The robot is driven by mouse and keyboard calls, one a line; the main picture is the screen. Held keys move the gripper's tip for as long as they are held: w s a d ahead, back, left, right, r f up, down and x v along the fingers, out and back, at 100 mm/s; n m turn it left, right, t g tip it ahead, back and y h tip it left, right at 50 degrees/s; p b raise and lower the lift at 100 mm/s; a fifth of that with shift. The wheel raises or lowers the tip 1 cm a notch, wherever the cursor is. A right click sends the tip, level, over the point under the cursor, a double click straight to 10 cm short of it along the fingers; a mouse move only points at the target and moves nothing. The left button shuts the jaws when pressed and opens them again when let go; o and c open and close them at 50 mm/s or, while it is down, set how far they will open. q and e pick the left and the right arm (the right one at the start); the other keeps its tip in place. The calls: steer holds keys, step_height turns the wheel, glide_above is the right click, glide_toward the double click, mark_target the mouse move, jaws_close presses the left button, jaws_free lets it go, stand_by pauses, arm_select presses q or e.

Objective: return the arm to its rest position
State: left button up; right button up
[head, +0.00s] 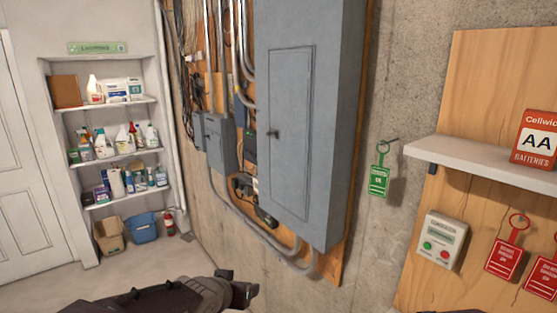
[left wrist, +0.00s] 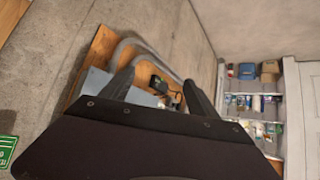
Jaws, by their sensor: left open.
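My left gripper (head: 243,290) shows at the bottom of the head view, with its arm coming in along the lower left edge. In the left wrist view its two dark fingers (left wrist: 160,88) stand apart with nothing between them. The gripper is low, in front of the wall below the grey electrical panel (head: 300,110), and appears apart from it. My right gripper is in neither view.
A shelf (head: 470,158) with a red battery box (head: 537,140) juts out at right. Below it are a button box (head: 440,240) and red tags (head: 505,258). A green tag (head: 379,180) hangs on the wall.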

arm_select(q)
steer(key=s+a+f+n+g+y+b, duration=0.1)
steer(key=s+a+f+g+b, duration=0.15)
steer(key=f, duration=0.55)
steer(key=s+a+f+n+g+y+b, duration=0.1)
steer(key=s+a+f+b, duration=0.2)
steer(key=f, duration=0.4)
steer(key=s+a+f+g+p, duration=0.1)
steer(key=s+f+g, duration=0.3)
steer(key=s, duration=0.8)
step_height(320, 180, down, 2)
steer(key=shift+s+a+f+g, duration=0.15)
steer(key=shift+a+g, duration=0.2)
steer(key=shift+a, duration=0.2)
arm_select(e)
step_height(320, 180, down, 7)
